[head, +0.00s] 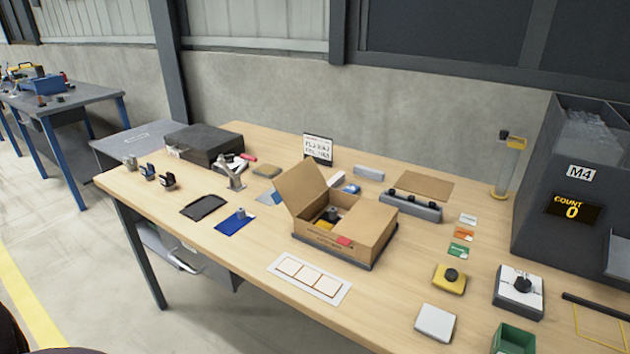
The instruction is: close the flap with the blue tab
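An open cardboard box (325,237) stands on a dark base in the middle of the wooden table. Its left flap (302,187) stands up, tilted outward to the left. Its right part is covered by a flat cardboard panel (371,224). A small grey and black object with something yellow (327,220) shows inside. A red tab (344,241) is on the front wall. Neither of my grippers is in view.
A white card with outlined squares (308,277) lies in front of the box. A grey bar with black knobs (411,206) is behind right. A blue card (236,221) and black tray (204,207) lie left. A dark M4 feeder (535,200) stands at the far right.

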